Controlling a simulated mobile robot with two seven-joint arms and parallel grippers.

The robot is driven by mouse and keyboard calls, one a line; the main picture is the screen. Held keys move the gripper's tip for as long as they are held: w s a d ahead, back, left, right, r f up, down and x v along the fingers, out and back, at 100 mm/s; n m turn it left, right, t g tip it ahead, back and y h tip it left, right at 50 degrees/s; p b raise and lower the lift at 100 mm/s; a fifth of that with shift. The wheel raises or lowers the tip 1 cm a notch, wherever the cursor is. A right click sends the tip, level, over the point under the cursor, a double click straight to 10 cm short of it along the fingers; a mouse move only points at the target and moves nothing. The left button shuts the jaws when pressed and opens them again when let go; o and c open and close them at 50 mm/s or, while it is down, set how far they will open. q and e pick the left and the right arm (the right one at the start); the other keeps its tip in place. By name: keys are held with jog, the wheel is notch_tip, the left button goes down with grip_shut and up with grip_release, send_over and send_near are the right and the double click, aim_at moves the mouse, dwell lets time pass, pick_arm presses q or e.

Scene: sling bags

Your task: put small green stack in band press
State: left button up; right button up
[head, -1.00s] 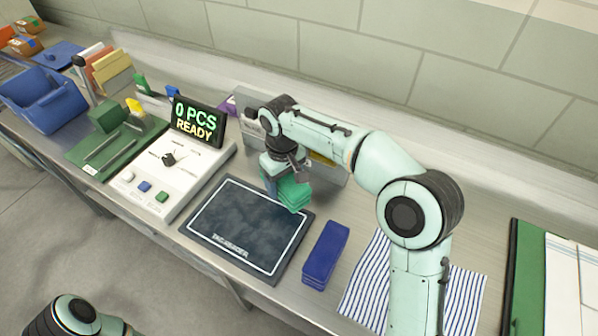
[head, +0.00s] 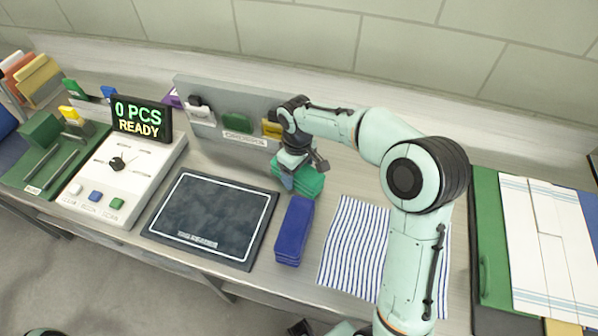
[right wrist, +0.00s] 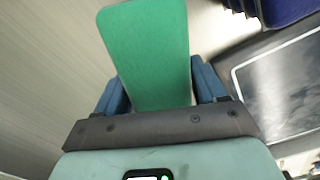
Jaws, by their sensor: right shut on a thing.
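My right gripper (head: 291,178) is shut on the small green stack (head: 308,182), just behind a blue stack (head: 295,230) and right of the dark mat. I cannot tell whether the green stack touches the table. In the right wrist view the green stack (right wrist: 147,50) lies between the two blue fingers and extends beyond them. A green base (head: 42,190) with two metal rods and a green block, at the far left, looks like the band press. My left gripper is not in view.
A dark mat (head: 212,215) lies mid-table. Left of it is a white console (head: 125,178) with a display reading "0 PCS READY". A grey rack (head: 215,135) stands behind. A striped cloth (head: 352,245) and a green folder (head: 485,235) lie to the right.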

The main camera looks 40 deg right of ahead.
jog(key=shift+s+d+f, duration=0.1)
jog(key=shift+d+f, duration=0.15)
jog(key=shift+f, duration=0.15)
jog(key=o, duration=1.2)
jog(key=shift+c, duration=0.2)
